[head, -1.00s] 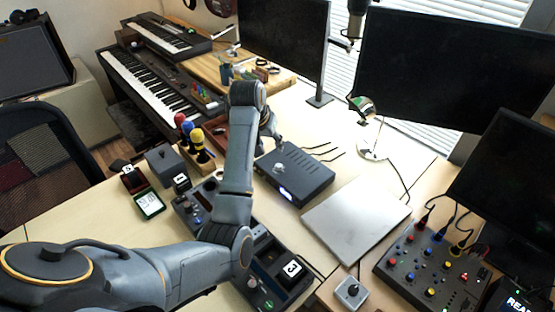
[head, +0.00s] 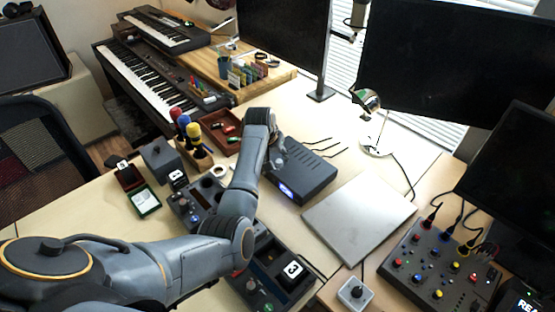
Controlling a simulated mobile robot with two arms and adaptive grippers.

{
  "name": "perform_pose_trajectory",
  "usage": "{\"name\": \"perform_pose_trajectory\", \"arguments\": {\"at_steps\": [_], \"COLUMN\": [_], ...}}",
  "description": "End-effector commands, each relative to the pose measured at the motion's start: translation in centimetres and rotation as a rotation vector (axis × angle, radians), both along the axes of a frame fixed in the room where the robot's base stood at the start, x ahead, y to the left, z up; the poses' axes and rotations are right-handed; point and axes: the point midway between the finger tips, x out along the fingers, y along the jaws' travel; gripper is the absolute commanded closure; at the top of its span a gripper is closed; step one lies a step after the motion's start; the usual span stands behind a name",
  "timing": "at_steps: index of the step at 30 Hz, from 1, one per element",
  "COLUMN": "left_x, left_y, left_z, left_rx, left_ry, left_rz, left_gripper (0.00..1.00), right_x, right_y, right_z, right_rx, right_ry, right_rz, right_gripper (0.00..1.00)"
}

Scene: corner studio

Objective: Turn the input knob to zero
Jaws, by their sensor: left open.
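A black box (head: 308,178) with a lit blue display on its front edge lies on the desk in the middle of the head view. My left gripper (head: 277,160) is over the left end of this box, pointing down, open and small in the picture. My arm hides part of the box's left side. I cannot tell whether the fingers touch it, and no marking shows which knob is the input knob. A small grey box with a round dark knob (head: 355,291) stands at the bottom, well away from the gripper. My right gripper is not in view.
A flat silver panel (head: 358,222) lies right of the black box. A mixer (head: 437,265) with coloured knobs and cables is at lower right. Dark control units (head: 275,262) lie below my arm. A wooden holder (head: 201,158) with coloured-topped tools stands left. Monitors line the back.

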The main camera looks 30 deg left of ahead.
Motion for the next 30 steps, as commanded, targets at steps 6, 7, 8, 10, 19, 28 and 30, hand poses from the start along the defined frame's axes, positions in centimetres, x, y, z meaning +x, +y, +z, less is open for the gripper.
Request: {"name": "perform_pose_trajectory", "arguments": {"at_steps": [6,7,8,10,19,28,30], "left_x": [0.8,0.9,0.9,1.0,1.0,1.0,1.0], "left_y": [0.0,0.0,0.0,0.0,0.0,0.0,0.0], "left_z": [-1.9,-2.0,-2.1,-2.3,-2.3,-2.3,-2.3], "left_rx": [0.0,0.0,-0.001,0.0,0.0,0.0,0.0], "left_ry": [0.0,0.0,0.0,0.0,-0.001,0.0,0.0], "left_rz": [0.001,0.001,0.001,0.001,0.001,0.001,0.003], "left_gripper": [0.54,0.54,0.54,0.54,0.65,1.0,1.0], "right_x": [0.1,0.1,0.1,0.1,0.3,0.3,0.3], "right_y": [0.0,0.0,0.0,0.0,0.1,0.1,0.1], "right_z": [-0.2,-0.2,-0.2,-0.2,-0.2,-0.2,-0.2], "right_rx": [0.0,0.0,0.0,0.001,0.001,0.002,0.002], "right_ry": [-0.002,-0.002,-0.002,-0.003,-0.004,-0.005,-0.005], "right_rz": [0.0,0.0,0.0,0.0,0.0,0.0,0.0], "right_gripper": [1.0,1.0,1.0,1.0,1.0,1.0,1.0]}}
